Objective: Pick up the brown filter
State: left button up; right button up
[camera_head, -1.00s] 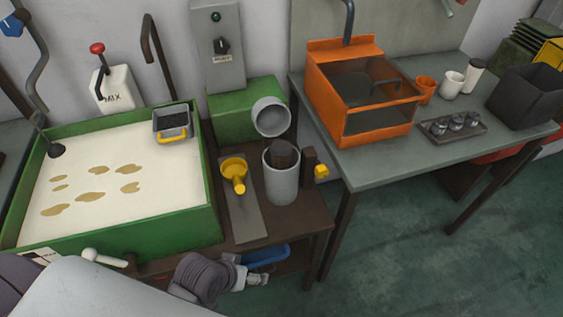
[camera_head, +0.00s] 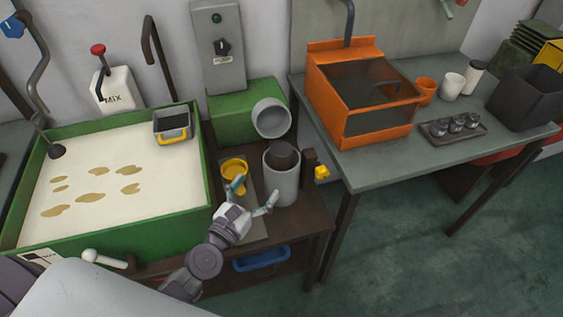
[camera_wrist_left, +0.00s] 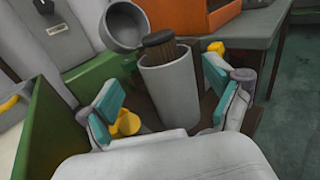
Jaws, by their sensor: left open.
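The brown filter (camera_head: 284,156) is a dark brown cylinder standing in a grey cylindrical housing (camera_head: 281,186), with only its top showing above the rim. In the left wrist view the filter (camera_wrist_left: 159,43) shows a ribbed side, and the housing (camera_wrist_left: 166,94) is straight ahead between my fingers. My left gripper (camera_head: 254,194) is open and empty, in front of and to the left of the housing. Its teal-padded fingers spread wide and look apart from the housing. The lower part of the filter is hidden inside the housing. My right gripper is not in view.
A round grey cover (camera_head: 271,118) is open behind the housing. A yellow cup-shaped part (camera_head: 233,168) lies on a grey plate left of it. A dark block with a yellow knob (camera_head: 320,172) stands right. The green tank (camera_head: 170,232) borders the left side.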

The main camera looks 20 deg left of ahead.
aim_at(276, 158)
pick_arm(q)
jog(key=w, duration=0.2)
jog(key=w+d+p, duration=0.1)
jog(key=w, duration=0.4)
jog(key=shift+w+d+r, duration=0.1)
jog(key=shift+w+d, duration=0.2)
jog(key=shift+w, duration=0.1)
jog(key=shift+w+r+p, duration=0.1)
jog(key=shift+w+p, duration=0.15)
jog(key=shift+p, duration=0.15)
jog(key=w, duration=0.3)
jog(key=shift+w+d+r+p, duration=0.15)
jog(key=shift+w+d+p, duration=0.15)
jog(key=shift+d+p, duration=0.1)
jog(key=shift+w, duration=0.55)
jog(key=shift+s, duration=0.1)
jog(key=shift+c, duration=0.9)
jog(key=c, duration=1.2)
